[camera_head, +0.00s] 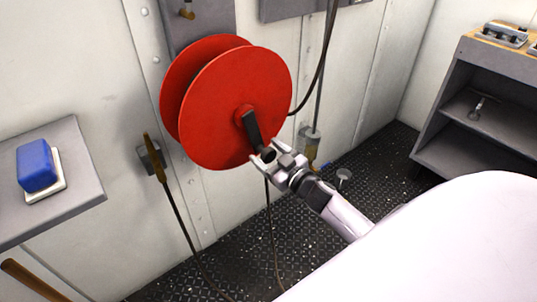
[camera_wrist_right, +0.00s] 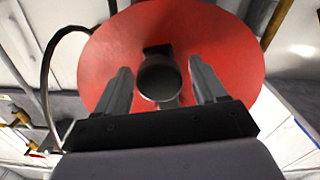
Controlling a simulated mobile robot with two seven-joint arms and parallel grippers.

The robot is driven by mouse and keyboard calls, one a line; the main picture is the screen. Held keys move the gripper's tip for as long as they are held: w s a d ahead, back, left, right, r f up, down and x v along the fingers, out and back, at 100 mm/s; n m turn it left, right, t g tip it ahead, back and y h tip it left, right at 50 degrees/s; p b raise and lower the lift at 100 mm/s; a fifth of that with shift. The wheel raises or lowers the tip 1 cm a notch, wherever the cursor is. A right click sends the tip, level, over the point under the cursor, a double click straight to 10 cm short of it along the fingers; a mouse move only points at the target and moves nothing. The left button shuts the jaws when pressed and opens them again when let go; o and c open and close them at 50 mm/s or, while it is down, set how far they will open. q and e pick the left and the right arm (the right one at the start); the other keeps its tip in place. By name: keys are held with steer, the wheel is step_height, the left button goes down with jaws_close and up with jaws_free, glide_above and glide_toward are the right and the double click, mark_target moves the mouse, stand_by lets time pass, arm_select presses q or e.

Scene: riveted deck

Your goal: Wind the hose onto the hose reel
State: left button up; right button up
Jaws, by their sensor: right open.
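The red hose reel (camera_head: 235,105) is mounted on the wall in the head view; its red disc (camera_wrist_right: 215,40) fills the back of the right wrist view. A dark crank arm (camera_head: 251,127) runs from its hub down to a round dark knob (camera_wrist_right: 160,78). My right gripper (camera_head: 264,157) is at the knob, its two fingers (camera_wrist_right: 160,88) apart on either side of it, with gaps showing. A thin dark hose (camera_head: 270,220) hangs below the reel to the floor. Another dark length (camera_head: 180,215) runs down from a brass nozzle (camera_head: 153,158) in a wall bracket. My left gripper is out of view.
A grey shelf (camera_head: 75,205) at left holds a blue-and-white block (camera_head: 36,166). A dark line (camera_head: 322,70) curves down to the reel's right side. A grey cabinet (camera_head: 450,110) stands at right. Dark patterned floor (camera_head: 330,215) lies open below.

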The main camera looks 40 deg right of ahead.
jaws_close()
